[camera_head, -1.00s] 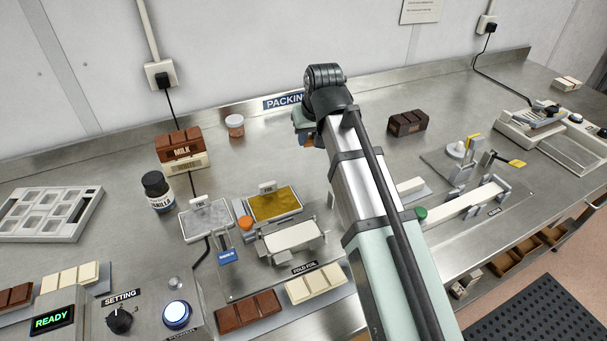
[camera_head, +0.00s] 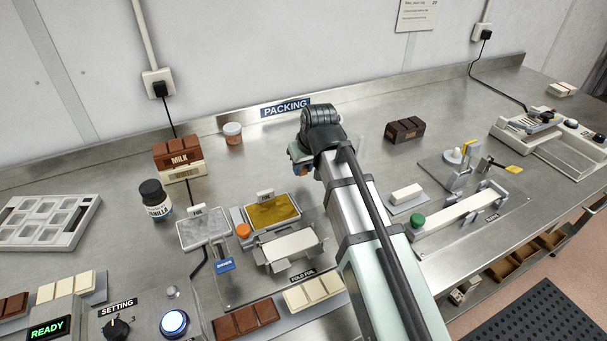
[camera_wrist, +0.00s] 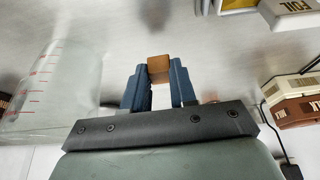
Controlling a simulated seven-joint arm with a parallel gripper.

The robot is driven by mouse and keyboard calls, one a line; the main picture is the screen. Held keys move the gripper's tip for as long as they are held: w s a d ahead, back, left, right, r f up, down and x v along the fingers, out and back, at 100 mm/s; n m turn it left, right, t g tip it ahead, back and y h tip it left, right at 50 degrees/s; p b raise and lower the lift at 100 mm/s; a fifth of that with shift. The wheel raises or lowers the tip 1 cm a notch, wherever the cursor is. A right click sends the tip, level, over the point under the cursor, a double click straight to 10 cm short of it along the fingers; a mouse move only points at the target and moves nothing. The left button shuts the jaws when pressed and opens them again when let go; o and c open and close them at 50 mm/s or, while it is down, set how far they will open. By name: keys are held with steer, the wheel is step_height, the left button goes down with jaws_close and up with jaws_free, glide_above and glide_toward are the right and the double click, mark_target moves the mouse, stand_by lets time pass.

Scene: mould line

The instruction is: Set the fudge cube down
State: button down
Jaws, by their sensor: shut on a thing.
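The fudge cube (camera_wrist: 159,68) is a small brown block between the blue fingertips of my gripper (camera_wrist: 158,82) in the wrist view. The jaws are shut on it, one finger on each side. In the head view my gripper (camera_head: 298,160) is over the steel counter, behind and right of the gold foil tray, with a sliver of the brown cube (camera_head: 302,172) showing below it. My wrist hides most of the cube there. I cannot tell whether the cube touches the counter.
A clear measuring jug (camera_wrist: 52,85) with red marks stands left of the fingers in the wrist view. The gold foil tray (camera_head: 273,211), the milk chocolate box (camera_head: 178,155) and a dark chocolate block (camera_head: 405,130) stand around. Bare counter lies near the PACKING sign (camera_head: 286,108).

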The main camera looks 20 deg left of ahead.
mark_target(304, 174)
steer(key=shift+f, duration=1.55)
steer(key=shift+f, duration=0.1)
steer(key=c, duration=0.9)
jaws_free()
steer(key=v, duration=1.2)
